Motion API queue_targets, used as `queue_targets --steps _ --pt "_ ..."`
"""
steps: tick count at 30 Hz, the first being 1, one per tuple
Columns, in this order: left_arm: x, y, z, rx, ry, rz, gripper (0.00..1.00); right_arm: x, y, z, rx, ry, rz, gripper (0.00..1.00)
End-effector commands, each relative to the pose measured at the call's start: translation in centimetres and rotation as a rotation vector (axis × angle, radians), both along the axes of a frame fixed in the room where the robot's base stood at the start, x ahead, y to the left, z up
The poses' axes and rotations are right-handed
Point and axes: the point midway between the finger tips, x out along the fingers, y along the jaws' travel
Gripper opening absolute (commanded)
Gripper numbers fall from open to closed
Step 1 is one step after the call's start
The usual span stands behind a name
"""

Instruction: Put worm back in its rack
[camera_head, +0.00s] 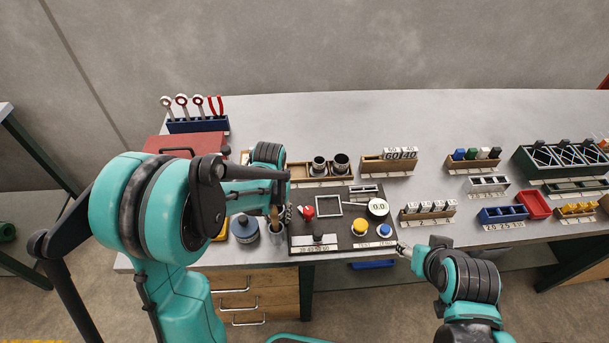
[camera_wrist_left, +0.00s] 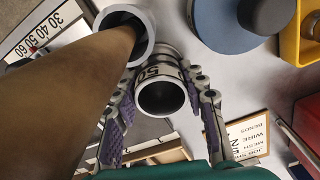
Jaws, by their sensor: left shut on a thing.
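My left gripper (camera_wrist_left: 165,98) is shut on a short grey cylindrical worm (camera_wrist_left: 163,98) marked 50, its open end toward the camera. In the head view, the left arm (camera_head: 240,185) hides most of this gripper and the worm beside the black board. A wooden rack (camera_head: 300,179) behind the board holds two similar grey cylinders (camera_head: 318,166); its left end is partly hidden by my arm. My right gripper (camera_head: 402,248) is at the table's front edge, right of the board; its jaws are too small to read.
A grey cup (camera_wrist_left: 148,30) with a brown-handled brush (camera_wrist_left: 55,85) stands close by the held worm. A blue-grey round pot (camera_head: 245,229) is to the left. The black board (camera_head: 335,243) carries knobs and a gauge. Other racks fill the right side.

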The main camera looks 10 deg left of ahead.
Motion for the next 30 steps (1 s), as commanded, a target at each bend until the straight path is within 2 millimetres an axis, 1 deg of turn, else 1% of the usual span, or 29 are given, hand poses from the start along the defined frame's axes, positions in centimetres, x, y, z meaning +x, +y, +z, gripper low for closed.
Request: queue_targets --steps 1,17,22,26,30 --pt "-0.3 -0.6 -0.7 -0.012 0.005 -0.010 0.00 0.0 0.0 -0.4 0.000 0.000 0.000 0.51" --pt "-0.3 -0.8 -0.8 -0.013 0.006 -0.015 0.00 0.0 0.0 -0.4 0.000 0.000 0.000 0.51" --pt "-0.3 -0.8 0.1 -0.013 0.005 -0.015 0.00 0.0 0.0 0.5 0.000 0.000 0.000 0.51" --pt "-0.2 -0.8 1.8 -0.013 0.003 -0.015 0.00 0.0 0.0 2.1 0.000 0.000 0.000 0.51" --pt "2.0 -0.8 2.3 -0.009 -0.001 -0.013 0.00 0.0 0.0 2.2 0.000 0.000 0.000 0.51"
